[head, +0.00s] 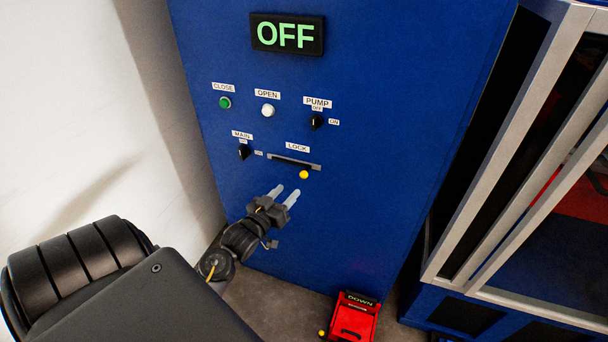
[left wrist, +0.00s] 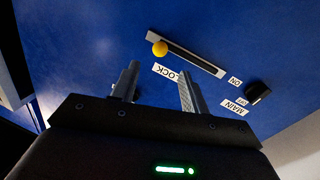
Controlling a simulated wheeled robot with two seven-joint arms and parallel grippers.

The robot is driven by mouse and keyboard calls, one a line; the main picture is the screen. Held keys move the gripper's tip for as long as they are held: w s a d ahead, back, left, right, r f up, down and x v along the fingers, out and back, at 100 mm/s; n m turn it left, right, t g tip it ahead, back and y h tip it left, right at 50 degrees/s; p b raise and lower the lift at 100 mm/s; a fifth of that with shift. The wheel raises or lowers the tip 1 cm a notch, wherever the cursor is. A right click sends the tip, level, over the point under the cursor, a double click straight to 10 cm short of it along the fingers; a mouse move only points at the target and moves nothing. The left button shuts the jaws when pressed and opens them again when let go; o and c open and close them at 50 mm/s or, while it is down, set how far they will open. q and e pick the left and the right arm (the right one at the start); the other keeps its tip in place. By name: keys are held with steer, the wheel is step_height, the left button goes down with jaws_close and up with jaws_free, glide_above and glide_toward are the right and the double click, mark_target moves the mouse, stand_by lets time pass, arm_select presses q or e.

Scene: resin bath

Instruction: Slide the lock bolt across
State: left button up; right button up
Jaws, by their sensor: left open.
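The lock bolt's yellow knob (head: 304,174) stands at the right part of a dark slot plate (head: 283,158) under the LOCK label on the blue panel. The knob (left wrist: 160,48) and the slot plate (left wrist: 205,62) also show in the left wrist view, which is turned over, with the knob at the plate's left end. My left gripper (head: 285,192) is open and empty, just below and left of the knob in the head view. In the left wrist view its fingertips (left wrist: 158,72) point toward the panel, with the knob beyond the gap. No contact with the knob shows. My right gripper is not in view.
The panel has a MAIN switch (head: 243,152), a PUMP switch (head: 317,122), a green CLOSE button (head: 225,103), a white OPEN button (head: 267,110) and an OFF display (head: 287,34). A red DOWN box (head: 352,318) stands below. A white wall (head: 80,100) is at left.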

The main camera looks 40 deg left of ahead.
mark_target(301, 177)
arm_select(q)
steer(key=w, duration=0.3)
steer(key=w+a+p, duration=0.1)
steer(key=w, duration=0.6)
steer(key=shift+w+a+p, duration=0.2)
steer(key=shift+p, duration=0.15)
jaws_close()
